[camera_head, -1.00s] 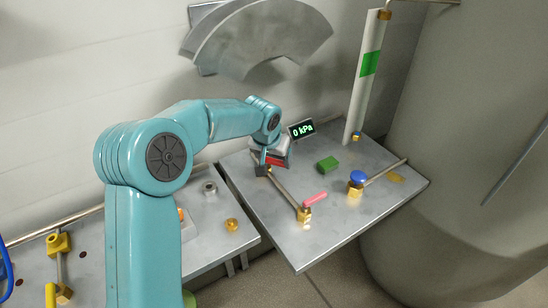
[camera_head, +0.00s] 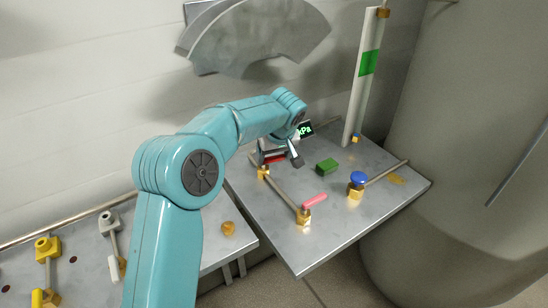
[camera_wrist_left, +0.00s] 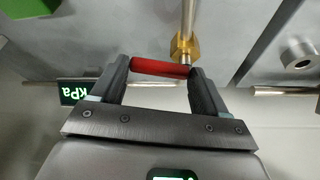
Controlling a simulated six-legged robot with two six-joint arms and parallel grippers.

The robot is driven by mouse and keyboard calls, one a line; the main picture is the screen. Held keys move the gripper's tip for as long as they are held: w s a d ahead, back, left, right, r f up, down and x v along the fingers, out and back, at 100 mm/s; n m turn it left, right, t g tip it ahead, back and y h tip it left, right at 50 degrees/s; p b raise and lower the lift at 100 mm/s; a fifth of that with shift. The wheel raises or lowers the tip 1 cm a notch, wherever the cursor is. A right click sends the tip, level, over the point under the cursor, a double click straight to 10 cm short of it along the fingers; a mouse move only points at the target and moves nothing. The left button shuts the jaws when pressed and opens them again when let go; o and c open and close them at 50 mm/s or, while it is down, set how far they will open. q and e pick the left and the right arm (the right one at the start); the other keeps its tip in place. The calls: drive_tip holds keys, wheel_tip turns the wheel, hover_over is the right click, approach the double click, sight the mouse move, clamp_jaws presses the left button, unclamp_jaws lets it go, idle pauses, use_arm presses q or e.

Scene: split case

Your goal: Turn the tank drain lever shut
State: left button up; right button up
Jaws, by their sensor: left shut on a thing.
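My left gripper (camera_head: 282,157) is over the back left part of the right metal panel. In the left wrist view the gripper (camera_wrist_left: 158,70) has its two dark fingers at either end of a red lever (camera_wrist_left: 160,67), shut on it. The lever lies crosswise to the pipe (camera_wrist_left: 188,16), with its right end at a brass valve (camera_wrist_left: 184,48). In the head view the red lever (camera_head: 274,157) is partly hidden by the gripper, and the brass valve (camera_head: 263,172) shows to its left. My right gripper is not in view.
A pink lever (camera_head: 314,198) sits on another brass valve near the front. A green block (camera_head: 326,166), a blue knob (camera_head: 358,178) and a kPa display (camera_head: 305,130) are nearby. A large grey tank (camera_head: 460,130) stands at right. A gap separates the panels.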

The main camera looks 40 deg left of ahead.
use_arm(q)
drive_tip(key=shift+w+a+r+n+g+y+p, duration=0.15)
drive_tip(key=shift+w+n+g+p, duration=0.1)
drive_tip(key=shift+n, duration=0.5)
drive_tip(key=shift+w+a+f+n+g+y+p, duration=0.15)
drive_tip(key=shift+n+g+p, duration=0.1)
drive_tip(key=shift+n, duration=0.5)
drive_tip(key=o, duration=1.1)
drive_tip(key=shift+c, duration=0.2)
drive_tip(key=shift+r, duration=0.1)
drive_tip(key=p+v, duration=0.2)
drive_tip(key=v, duration=1.4)
drive_tip(key=shift+r, duration=0.2)
drive_tip(key=shift+s+f, duration=0.1)
